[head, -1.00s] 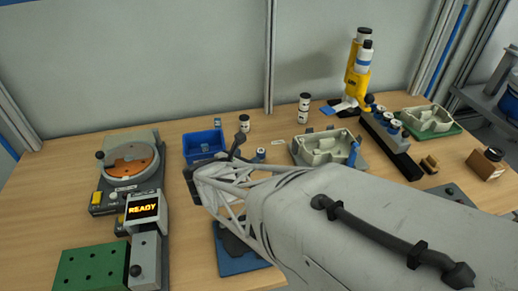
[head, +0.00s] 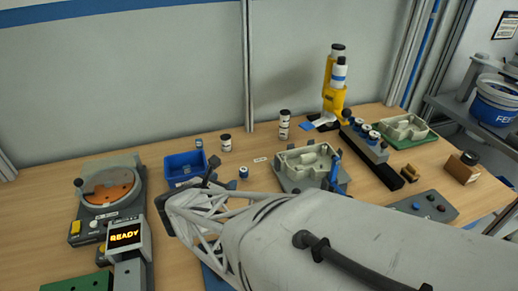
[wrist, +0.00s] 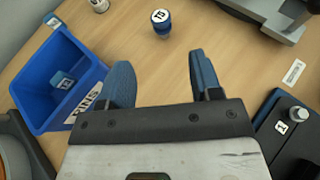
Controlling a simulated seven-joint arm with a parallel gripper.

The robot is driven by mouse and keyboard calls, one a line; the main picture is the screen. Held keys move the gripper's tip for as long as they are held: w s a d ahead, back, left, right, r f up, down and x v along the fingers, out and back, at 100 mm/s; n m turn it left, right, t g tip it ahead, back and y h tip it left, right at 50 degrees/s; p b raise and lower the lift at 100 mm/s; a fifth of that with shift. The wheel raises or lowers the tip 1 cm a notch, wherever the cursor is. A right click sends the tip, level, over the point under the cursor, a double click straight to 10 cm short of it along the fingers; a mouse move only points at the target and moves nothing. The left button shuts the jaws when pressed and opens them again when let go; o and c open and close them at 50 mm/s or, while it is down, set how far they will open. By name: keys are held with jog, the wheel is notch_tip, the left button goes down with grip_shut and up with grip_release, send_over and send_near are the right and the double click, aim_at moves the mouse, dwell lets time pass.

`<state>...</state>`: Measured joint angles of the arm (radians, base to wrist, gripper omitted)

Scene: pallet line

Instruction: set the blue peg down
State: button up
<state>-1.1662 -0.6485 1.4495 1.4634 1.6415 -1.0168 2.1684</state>
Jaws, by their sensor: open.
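My gripper (wrist: 160,72) is open, its two blue-padded fingers apart with only bare table visible between them. A blue peg with a number label (wrist: 62,80) lies inside the blue bin marked PINS (wrist: 88,88), left of the fingers in the wrist view. A blue-topped round piece (wrist: 161,22) stands upright on the table beyond the fingertips, apart from them. It also shows in the head view (head: 243,171), right of the bin. A small blue labelled block (wrist: 53,20) is past the bin's far corner. My arm hides most of the gripper in the head view.
A turntable device (head: 107,190) and a READY display (head: 125,236) stand left of the bin. A pale fixture (head: 305,160), a black rack (head: 385,174) and a yellow stand (head: 336,100) are to the right.

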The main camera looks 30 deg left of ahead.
dwell(0.3)
jog(key=w+d+r+n+g+y, duration=0.1)
jog(key=w+d+r+n+y, duration=0.2)
jog(key=w+d+r+n, duration=0.4)
jog(key=w+d+r+n+g+y, duration=0.1)
jog(key=w+d+r+n+y, duration=0.3)
jog(key=d+r+n, duration=0.5)
jog(key=s+d+r+n+g+h, duration=0.15)
jog(key=d+r+n, duration=0.25)
jog(key=d+n, duration=0.5)
jog(key=s+d+n+g+h, duration=0.2)
jog(key=s+d, duration=0.4)
jog(key=d, duration=0.3)
jog(key=s+d+f+n+g+h, duration=0.1)
jog(key=s+d+n+g, duration=0.2)
jog(key=d, duration=0.7)
jog(key=s+d+f+n+g+h, duration=0.1)
jog(key=s+d+n, duration=0.4)
jog(key=s+d, duration=0.5)
jog(key=shift+s+f+n+g+h, duration=0.15)
jog(key=shift+f+n+g+h, duration=0.2)
jog(key=shift+g+h, duration=0.45)
jog(key=shift+r, duration=0.1)
